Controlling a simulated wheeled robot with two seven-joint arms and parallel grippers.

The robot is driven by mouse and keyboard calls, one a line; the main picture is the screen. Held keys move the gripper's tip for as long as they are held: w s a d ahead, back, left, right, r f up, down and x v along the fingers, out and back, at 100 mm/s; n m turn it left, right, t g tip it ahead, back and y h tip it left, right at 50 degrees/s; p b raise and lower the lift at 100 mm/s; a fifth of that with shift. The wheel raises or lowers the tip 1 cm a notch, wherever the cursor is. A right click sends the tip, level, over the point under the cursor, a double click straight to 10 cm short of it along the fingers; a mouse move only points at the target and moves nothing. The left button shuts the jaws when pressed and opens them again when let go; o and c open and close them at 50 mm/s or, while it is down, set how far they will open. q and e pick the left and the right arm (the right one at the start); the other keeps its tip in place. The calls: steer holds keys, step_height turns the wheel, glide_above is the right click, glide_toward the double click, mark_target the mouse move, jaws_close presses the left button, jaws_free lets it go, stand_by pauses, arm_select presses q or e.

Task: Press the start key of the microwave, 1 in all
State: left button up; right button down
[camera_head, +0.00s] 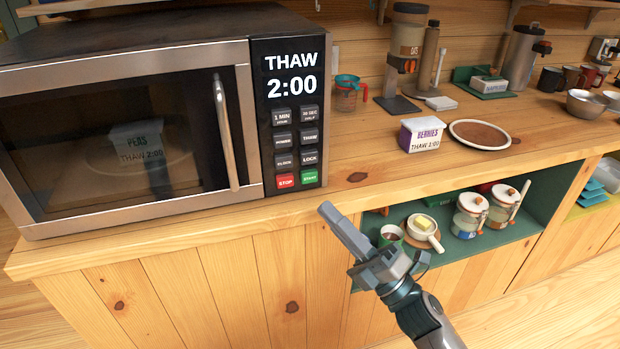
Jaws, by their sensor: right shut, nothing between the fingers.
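The microwave (120,75) stands on the left of the wooden counter with its door shut. Its display (291,75) reads THAW 2:00. The green start key (309,177) is at the bottom right of the black key panel, beside the red stop key (286,181). Through the door glass a tub labelled PEAS, THAW 2:00 (138,142) shows inside. My right gripper (326,208) is shut and empty, in front of the counter edge. Its tip points up and left, a little below and right of the start key, apart from it in the picture. My left gripper is not in view.
A berries tub (421,134) and a round brown plate (479,134) sit on the counter to the right. The microwave door handle (227,132) juts out left of the keys. An open shelf below holds jars and a butter dish (424,226).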

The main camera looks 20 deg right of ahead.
mark_target(309, 177)
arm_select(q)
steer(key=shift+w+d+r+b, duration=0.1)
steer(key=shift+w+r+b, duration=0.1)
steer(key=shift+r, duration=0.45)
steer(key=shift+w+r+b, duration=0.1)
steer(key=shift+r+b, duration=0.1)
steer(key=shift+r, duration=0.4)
arm_select(e)
steer(key=shift+w+a, duration=0.15)
steer(key=shift+w, duration=3.3)
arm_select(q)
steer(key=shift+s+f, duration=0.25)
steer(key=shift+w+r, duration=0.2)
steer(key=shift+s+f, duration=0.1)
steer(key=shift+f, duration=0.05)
arm_select(e)
steer(key=shift+w, duration=0.15)
steer(key=shift+w, duration=0.25)
